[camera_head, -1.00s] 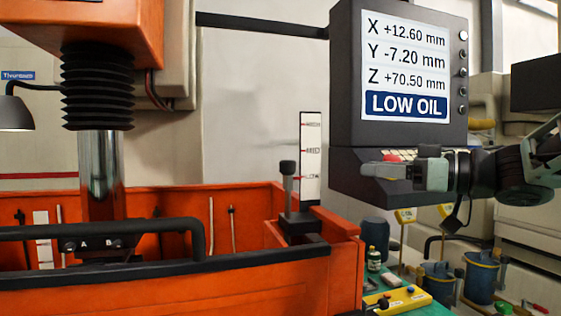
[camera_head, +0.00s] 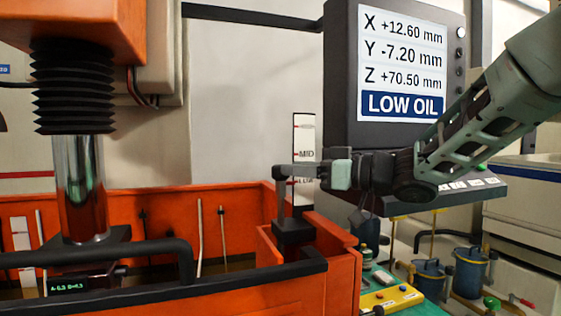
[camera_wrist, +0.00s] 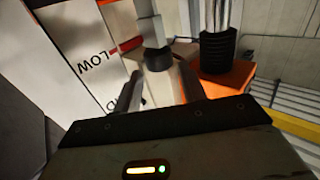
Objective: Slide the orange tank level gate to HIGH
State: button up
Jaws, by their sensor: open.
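The level gate's upright grey handle (camera_head: 281,203) stands on a dark block (camera_head: 293,233) at the corner of the orange tank (camera_head: 308,262). Behind it stands a white scale plate (camera_head: 304,135) with red marks; MID reads clearly, and LOW is partly covered by my gripper. The handle is near the LOW mark. My gripper (camera_head: 285,171) is level at the handle's top and hides its knob. In the wrist view, my open gripper (camera_wrist: 160,72) has a finger on either side of the handle (camera_wrist: 153,32); I cannot tell whether they touch it.
A dark monitor (camera_head: 397,65) reading LOW OIL hangs behind my arm, with a key panel (camera_head: 465,186) below. A black rail (camera_head: 150,250) runs along the tank front. A yellow control box (camera_head: 391,298) and blue buckets (camera_head: 469,268) stand lower right.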

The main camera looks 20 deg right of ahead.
jog(key=shift+p+x, duration=0.45)
jog(key=shift+x, duration=1.8)
grip_shut()
notch_tip(320, 180, up, 12)
jog(key=p, duration=0.9)
grip_release()
jog(key=shift+s+d, duration=0.1)
